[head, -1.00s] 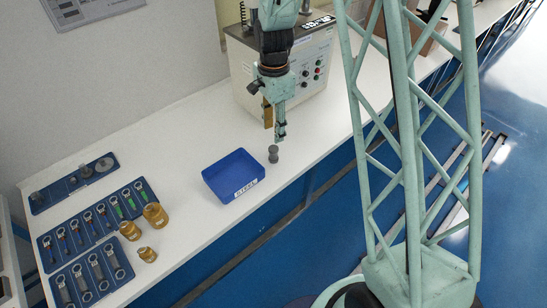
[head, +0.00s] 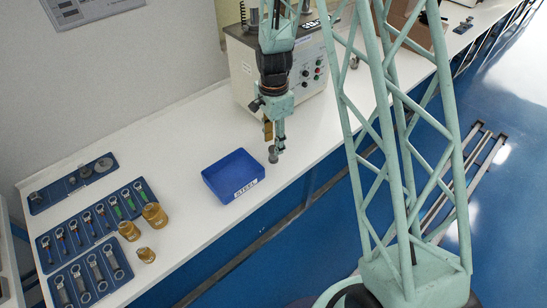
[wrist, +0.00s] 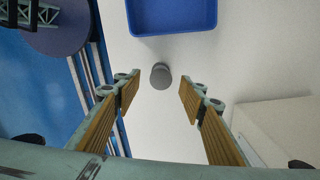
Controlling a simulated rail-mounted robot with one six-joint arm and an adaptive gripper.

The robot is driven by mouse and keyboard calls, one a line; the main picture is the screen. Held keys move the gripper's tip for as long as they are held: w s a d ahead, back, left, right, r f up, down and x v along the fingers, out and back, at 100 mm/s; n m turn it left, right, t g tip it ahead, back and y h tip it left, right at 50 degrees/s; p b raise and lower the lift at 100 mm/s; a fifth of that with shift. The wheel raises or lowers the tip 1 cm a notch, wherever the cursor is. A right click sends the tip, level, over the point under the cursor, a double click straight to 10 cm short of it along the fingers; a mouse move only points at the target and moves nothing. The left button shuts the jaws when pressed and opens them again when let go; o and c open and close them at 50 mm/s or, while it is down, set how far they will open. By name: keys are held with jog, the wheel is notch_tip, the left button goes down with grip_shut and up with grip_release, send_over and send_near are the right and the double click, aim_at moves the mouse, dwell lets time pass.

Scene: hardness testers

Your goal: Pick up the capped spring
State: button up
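The capped spring (head: 273,154) is a small grey piece standing on the white bench, just right of the blue bin. In the wrist view it shows as a round grey end (wrist: 161,76); its coils cannot be made out. My gripper (head: 277,147) is low over it in the head view, partly covering it. In the wrist view my gripper (wrist: 158,92) is open, with the capped spring in the gap between the two fingers, near the fingertips. Neither finger visibly touches it.
The blue labelled bin (head: 233,176) is close by and looks empty. A grey tester with knobs (head: 285,75) stands behind my gripper. Blue trays of tools (head: 97,214) and several brass cylinders (head: 155,215) are at the left. The bench's front edge is near the spring.

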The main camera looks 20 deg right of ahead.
aim_at(273, 148)
jog(key=shift+w+f, duration=0.1)
jog(key=shift+f, duration=2.5)
jog(key=c, duration=1.1)
